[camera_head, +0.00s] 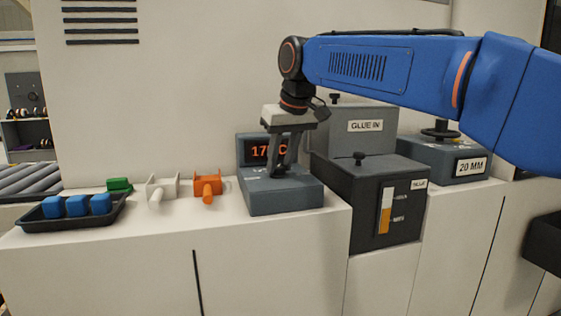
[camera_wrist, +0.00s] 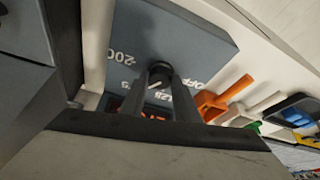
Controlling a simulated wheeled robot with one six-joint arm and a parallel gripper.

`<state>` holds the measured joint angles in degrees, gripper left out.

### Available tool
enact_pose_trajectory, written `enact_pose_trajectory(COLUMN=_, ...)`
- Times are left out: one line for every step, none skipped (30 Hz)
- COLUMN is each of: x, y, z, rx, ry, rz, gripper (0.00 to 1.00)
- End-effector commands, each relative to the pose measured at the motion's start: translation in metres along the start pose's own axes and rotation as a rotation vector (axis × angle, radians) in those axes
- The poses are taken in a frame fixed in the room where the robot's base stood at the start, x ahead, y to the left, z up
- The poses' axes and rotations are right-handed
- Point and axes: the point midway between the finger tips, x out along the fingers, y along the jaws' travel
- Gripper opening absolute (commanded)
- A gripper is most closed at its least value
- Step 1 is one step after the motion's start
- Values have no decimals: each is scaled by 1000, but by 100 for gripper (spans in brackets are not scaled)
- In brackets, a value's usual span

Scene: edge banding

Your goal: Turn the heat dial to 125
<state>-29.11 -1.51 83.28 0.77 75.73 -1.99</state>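The heat dial (camera_wrist: 158,74) is a dark round knob with a pale pointer line, on top of a grey control box (camera_head: 282,195). In the wrist view, "200" is printed on one side of it, "OFF" on the other, and a partly hidden mark that looks like "125" lies near a finger. My gripper (camera_head: 278,172) points down over the box. Its two fingers (camera_wrist: 160,84) flank the dial and appear shut on its sides. The box's display (camera_head: 262,150) glows orange and starts with "17"; a finger hides the last digit.
A dark glue unit (camera_head: 370,205) with a level gauge and a "GLUE IN" box (camera_head: 365,126) stand right of the control box. A "20 MM" box (camera_head: 440,165) is farther right.

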Motion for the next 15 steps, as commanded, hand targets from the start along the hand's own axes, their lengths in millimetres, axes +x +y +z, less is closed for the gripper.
enact_pose_trajectory(x=0, y=0, z=0, rx=0, ry=0, rz=0, gripper=6)
enact_pose_trajectory(x=0, y=0, z=0, rx=0, ry=0, rz=0, gripper=6)
enact_pose_trajectory(x=0, y=0, z=0, rx=-1, ry=0, rz=0, gripper=7)
enact_pose_trajectory(x=0, y=0, z=0, rx=-2, ry=0, rz=-1, gripper=7)
enact_pose_trajectory(x=0, y=0, z=0, rx=-5, ry=0, rz=-2, gripper=7)
enact_pose_trajectory(x=0, y=0, z=0, rx=-9, ry=0, rz=-4, gripper=7)
enact_pose_trajectory(x=0, y=0, z=0, rx=-13, ry=0, rz=-5, gripper=7)
enact_pose_trajectory(x=0, y=1, z=0, rx=-18, ry=0, rz=-8, gripper=7)
enact_pose_trajectory(x=0, y=1, z=0, rx=-29, ry=0, rz=-11, gripper=7)
enact_pose_trajectory(x=0, y=1, z=0, rx=-38, ry=0, rz=-15, gripper=7)
enact_pose_trajectory(x=0, y=2, z=0, rx=-48, ry=0, rz=-20, gripper=7)
enact_pose_trajectory(x=0, y=2, z=0, rx=-65, ry=0, rz=-27, gripper=7)
enact_pose_trajectory(x=0, y=2, z=0, rx=-80, ry=0, rz=-34, gripper=7)
enact_pose_trajectory(x=0, y=2, z=0, rx=-96, ry=0, rz=-40, gripper=7)
enact_pose_trajectory(x=0, y=2, z=0, rx=-119, ry=0, rz=-50, gripper=7)
